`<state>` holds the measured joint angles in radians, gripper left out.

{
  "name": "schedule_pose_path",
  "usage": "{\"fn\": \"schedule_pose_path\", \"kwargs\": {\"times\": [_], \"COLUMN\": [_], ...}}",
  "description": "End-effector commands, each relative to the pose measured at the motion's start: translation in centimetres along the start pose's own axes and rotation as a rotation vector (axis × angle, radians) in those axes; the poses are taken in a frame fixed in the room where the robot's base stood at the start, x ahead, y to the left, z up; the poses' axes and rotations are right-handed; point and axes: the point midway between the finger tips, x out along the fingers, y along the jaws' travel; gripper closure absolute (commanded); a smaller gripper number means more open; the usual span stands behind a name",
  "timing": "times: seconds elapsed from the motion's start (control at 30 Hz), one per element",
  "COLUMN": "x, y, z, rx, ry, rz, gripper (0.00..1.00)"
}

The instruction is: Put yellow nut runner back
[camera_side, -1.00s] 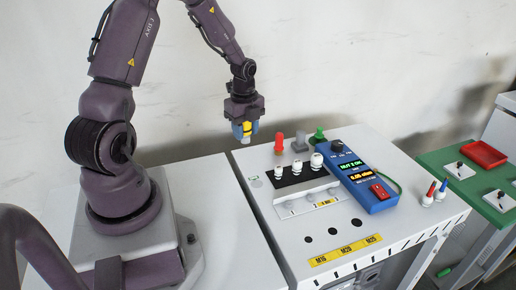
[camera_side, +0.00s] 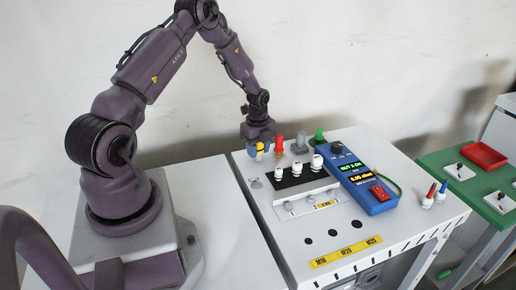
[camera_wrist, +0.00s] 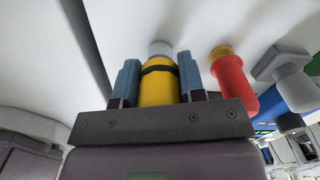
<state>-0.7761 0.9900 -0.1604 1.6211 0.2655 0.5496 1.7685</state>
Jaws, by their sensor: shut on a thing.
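My gripper (camera_side: 258,146) is at the back left corner of the white bench (camera_side: 262,212). It is shut on the yellow nut runner (camera_side: 260,152), left of the red nut runner. In the wrist view my gripper's blue fingers (camera_wrist: 158,72) grip both sides of the yellow nut runner (camera_wrist: 158,84), which has a black band and a pale grey end. That end is at or close to the white surface; I cannot tell if it is seated. Any holder under it is hidden.
A red nut runner (camera_side: 279,144) stands close on the right, also in the wrist view (camera_wrist: 232,80). A grey one (camera_side: 300,142) and a green one (camera_side: 319,135) follow. White nuts (camera_side: 297,168) and a blue controller (camera_side: 364,186) are nearer the front.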

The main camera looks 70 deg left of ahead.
Motion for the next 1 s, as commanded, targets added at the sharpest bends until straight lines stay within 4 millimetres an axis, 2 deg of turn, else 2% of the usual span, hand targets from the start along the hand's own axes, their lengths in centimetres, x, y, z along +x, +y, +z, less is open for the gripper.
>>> {"fn": "schedule_pose_path", "kwargs": {"times": [0.17, 0.2, 0.3, 0.53, 0.67, 0.77, 1.0], "x": [0.3, 0.3, 0.3, 0.3, -0.5, -2.0, -7.2], "y": [0.0, 0.0, 0.0, 0.0, 0.0, -0.1, -0.1], "z": [0.0, 0.0, 0.0, 0.0, 0.0, 0.1, 0.0], "rx": [0.000, 0.000, 0.000, 0.000, -0.001, -0.001, -0.002], "ry": [0.000, 0.001, 0.001, 0.001, 0.000, -0.001, -0.001], "rz": [0.000, 0.000, 0.000, 0.000, -0.002, -0.004, -0.005], "gripper": [0.87, 0.56, 0.38, 0.38, 0.38, 0.38, 0.38]}}
